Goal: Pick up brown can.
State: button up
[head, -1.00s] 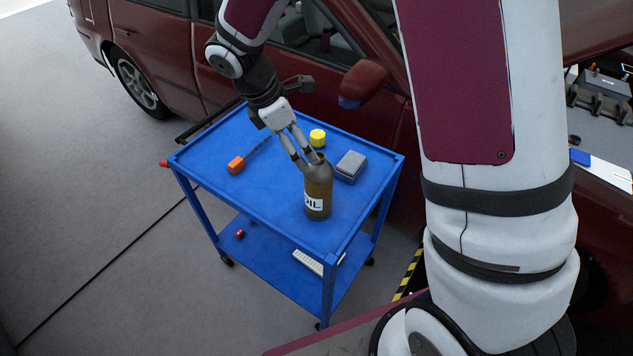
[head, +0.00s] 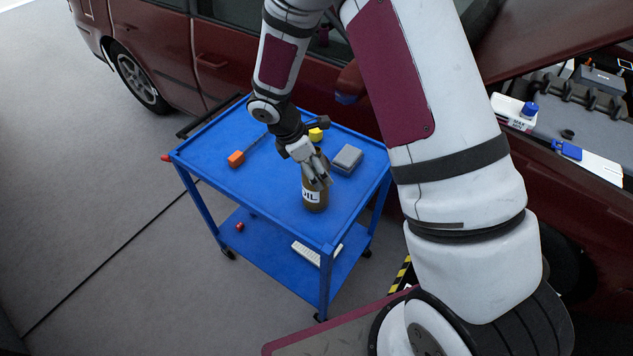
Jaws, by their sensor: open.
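The brown can (head: 313,200), with a white OIL label, stands upright on the top shelf of the blue cart (head: 215,178), near its front right part. My gripper (head: 319,181) is at the upper part of the can, with its fingers pointing down in front of the can's top. The fingers hide the can's neck. I cannot tell whether the fingers touch the can or straddle it.
A grey box (head: 347,157), a yellow object (head: 315,134) partly behind my gripper, and an orange-handled tool (head: 236,159) lie on the cart top. A dark red car (head: 200,60) stands behind the cart. The cart's left front top is clear.

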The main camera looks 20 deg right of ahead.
jog(key=c, duration=2)
grip_shut()
